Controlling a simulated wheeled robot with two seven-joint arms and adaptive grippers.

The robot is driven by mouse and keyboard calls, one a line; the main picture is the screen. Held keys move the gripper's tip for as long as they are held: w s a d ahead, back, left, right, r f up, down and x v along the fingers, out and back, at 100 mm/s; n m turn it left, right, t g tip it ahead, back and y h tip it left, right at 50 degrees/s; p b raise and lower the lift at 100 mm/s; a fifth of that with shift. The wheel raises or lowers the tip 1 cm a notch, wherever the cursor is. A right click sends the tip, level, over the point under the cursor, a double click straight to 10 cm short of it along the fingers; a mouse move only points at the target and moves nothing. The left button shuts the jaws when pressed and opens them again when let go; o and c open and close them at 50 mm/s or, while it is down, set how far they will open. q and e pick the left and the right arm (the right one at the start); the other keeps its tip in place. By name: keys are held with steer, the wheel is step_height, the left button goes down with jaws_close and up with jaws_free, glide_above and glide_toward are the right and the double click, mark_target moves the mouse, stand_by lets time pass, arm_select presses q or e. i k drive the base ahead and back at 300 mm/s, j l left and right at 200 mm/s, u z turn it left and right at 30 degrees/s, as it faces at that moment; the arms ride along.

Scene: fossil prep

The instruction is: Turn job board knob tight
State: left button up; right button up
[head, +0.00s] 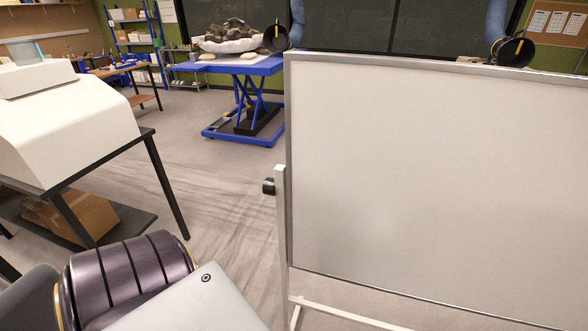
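The job board (440,185) is a large blank white panel in a thin grey frame. It stands on the right side of the head view and fills much of it. A black knob (269,187) sticks out to the left of the board's pale upright post (282,235), at about mid-height of the panel. Whether it is tight cannot be seen. Neither of my grippers shows in the view, and nothing is seen touching the knob.
A white machine (65,115) on a black-legged table stands at the left, with a cardboard box (75,215) below. A blue lift table (235,68) with rocks stands behind. The board's white foot bar (345,315) runs low in front. Open floor lies left of the knob.

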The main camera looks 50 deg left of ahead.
mark_target(268, 189)
steer(key=k+j+u, duration=0.25)
steer(key=k+j, duration=0.35)
steer(key=j+u, duration=0.2)
steer(key=j, duration=0.95)
